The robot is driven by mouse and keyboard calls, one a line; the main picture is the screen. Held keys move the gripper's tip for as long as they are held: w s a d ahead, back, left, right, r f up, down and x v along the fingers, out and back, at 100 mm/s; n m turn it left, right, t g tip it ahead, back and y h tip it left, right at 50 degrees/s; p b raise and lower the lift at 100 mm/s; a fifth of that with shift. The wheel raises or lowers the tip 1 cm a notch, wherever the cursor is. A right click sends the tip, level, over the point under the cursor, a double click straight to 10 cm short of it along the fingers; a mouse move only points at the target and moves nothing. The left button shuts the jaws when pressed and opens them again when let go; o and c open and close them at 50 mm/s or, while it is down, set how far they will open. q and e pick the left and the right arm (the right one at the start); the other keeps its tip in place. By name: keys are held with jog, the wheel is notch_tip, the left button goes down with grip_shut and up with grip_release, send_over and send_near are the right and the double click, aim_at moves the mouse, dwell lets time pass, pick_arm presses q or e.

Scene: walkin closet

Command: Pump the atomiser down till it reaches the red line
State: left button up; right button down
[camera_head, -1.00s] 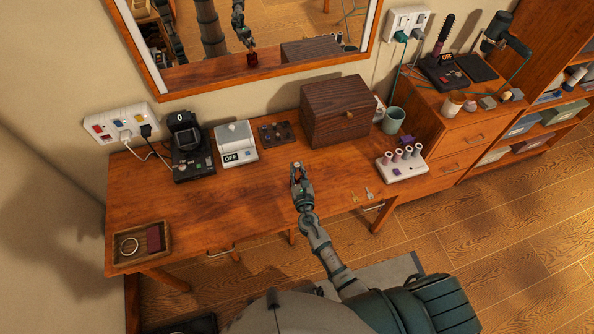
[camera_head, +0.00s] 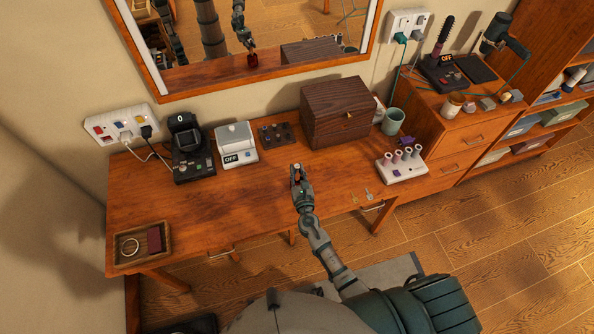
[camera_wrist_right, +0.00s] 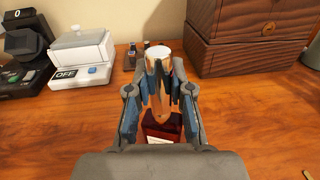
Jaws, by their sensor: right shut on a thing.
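The atomiser stands in front of my right wrist camera. Its dark red glass bottle (camera_wrist_right: 160,128) is low between the fingers, and its copper-coloured neck with a pale round top (camera_wrist_right: 158,53) rises above them. My right gripper (camera_wrist_right: 160,90) is shut on the atomiser's copper upper part. In the head view the same gripper (camera_head: 298,169) is over the middle of the wooden dresser (camera_head: 240,205) and largely hides the atomiser. The red line cannot be made out. My left gripper is not in view.
Behind are a black stand device (camera_head: 190,155), a white box marked OFF (camera_head: 236,145) and a dark wooden chest (camera_head: 335,110). A white roller unit (camera_head: 402,165) is to the right, a tray (camera_head: 142,245) at far left. The dresser's left-middle is clear.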

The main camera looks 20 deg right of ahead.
aim_at(297, 166)
jog(key=shift+r, duration=0.15)
jog(key=shift+r+p, duration=2)
